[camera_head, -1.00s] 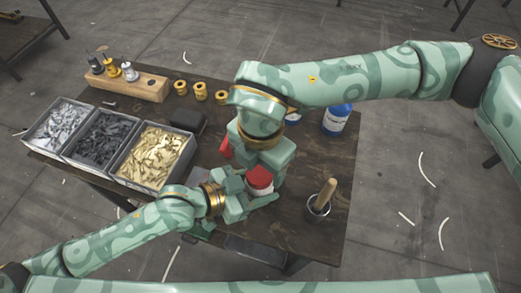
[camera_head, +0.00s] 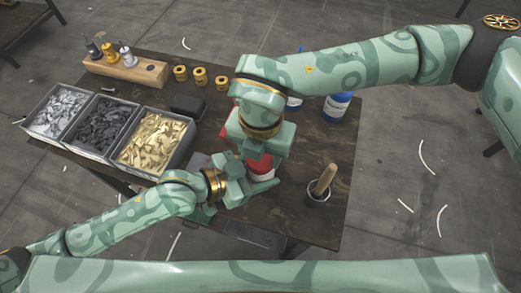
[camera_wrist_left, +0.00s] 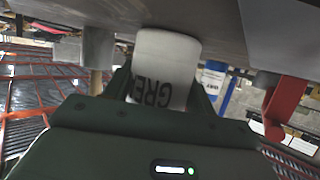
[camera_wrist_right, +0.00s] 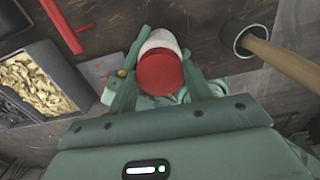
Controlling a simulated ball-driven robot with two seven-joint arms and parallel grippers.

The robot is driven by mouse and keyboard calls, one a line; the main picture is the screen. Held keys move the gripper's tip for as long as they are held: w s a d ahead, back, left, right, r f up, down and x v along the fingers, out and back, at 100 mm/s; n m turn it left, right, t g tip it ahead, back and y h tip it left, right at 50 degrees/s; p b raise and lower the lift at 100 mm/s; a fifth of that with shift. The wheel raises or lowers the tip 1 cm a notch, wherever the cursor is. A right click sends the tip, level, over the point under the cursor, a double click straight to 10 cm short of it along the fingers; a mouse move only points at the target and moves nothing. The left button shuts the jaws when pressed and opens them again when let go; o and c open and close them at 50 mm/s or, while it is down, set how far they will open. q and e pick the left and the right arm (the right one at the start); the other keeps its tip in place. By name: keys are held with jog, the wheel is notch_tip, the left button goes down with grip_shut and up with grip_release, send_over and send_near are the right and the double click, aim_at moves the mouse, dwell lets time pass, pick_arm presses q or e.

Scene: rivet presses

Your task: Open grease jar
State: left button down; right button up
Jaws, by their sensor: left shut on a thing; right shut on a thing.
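The grease jar is a white tub with a red lid (camera_wrist_right: 160,73). Its white body (camera_wrist_left: 165,65), with dark lettering, fills the space between the fingers in the left wrist view. My left gripper (camera_head: 262,183) is shut on the jar body from the side, low over the table. My right gripper (camera_head: 258,150) comes from above and is shut on the red lid. The lid sits on or directly over the white body; my fingers hide the seam, so I cannot tell whether it is loose.
A dark table (camera_head: 325,215) carries a metal cup with a wooden-handled tool (camera_head: 323,183) right of the jar. Blue-labelled bottles (camera_head: 337,107) stand behind. Three parts bins (camera_head: 150,145), yellow rings (camera_head: 199,76) and a wooden block (camera_head: 125,70) lie to the left. A red lever (camera_wrist_right: 62,27) is close by.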

pick_arm(q)
jog(key=shift+w+a, duration=0.1)
pick_arm(e)
jog(key=n, duration=0.2)
jog(key=shift+d+n, duration=0.1)
jog(key=shift+n, duration=0.2)
jog(key=o, duration=1.1)
pick_arm(q)
jog(key=shift+d, duration=0.2)
pick_arm(e)
jog(key=shift+a, duration=0.2)
